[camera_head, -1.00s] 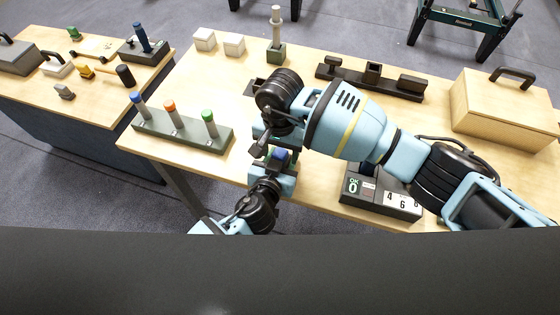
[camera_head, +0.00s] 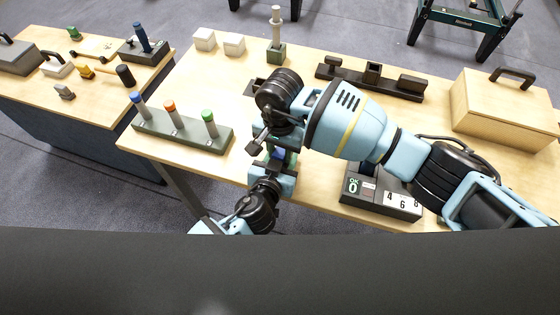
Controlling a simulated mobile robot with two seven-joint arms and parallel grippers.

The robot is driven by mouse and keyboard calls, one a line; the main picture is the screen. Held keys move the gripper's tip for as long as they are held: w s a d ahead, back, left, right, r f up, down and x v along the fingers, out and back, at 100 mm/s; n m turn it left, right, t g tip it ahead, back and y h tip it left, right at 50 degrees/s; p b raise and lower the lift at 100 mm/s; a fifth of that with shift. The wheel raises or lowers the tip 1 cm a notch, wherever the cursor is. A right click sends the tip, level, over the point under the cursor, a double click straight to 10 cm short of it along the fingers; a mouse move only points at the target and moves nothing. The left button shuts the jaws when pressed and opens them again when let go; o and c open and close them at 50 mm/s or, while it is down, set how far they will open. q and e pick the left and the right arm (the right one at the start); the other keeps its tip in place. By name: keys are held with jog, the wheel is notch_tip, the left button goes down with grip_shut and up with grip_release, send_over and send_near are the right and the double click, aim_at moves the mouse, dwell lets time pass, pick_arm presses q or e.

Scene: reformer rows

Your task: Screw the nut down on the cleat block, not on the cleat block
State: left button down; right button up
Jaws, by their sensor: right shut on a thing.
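My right gripper (camera_head: 266,141) hangs at the table's front edge, pointing down. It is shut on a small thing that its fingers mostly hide. A blue patch (camera_head: 279,155) and a bit of green show just below its fingers; I cannot tell which part is the nut. My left gripper (camera_head: 276,172) comes up from below, right under the right one, around the lower part of the same spot; its fingers are too hidden to read. A grey-green block with a pale upright post (camera_head: 276,28) stands at the back of the table. I cannot tell whether it is a cleat block.
A grey-green rack (camera_head: 188,132) holds blue-, orange- and green-topped pegs at the left. A counter box (camera_head: 380,196) stands front right, a dark rail (camera_head: 370,82) behind, a wooden box (camera_head: 500,112) far right. Two white blocks (camera_head: 219,42) sit at the back. A second table is left.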

jog(key=m, duration=0.5)
jog(key=shift+m, duration=0.4)
jog(key=o, duration=1.1)
jog(key=shift+c, duration=0.2)
jog(key=shift+r, duration=2.25)
jog(key=shift+o, duration=0.9)
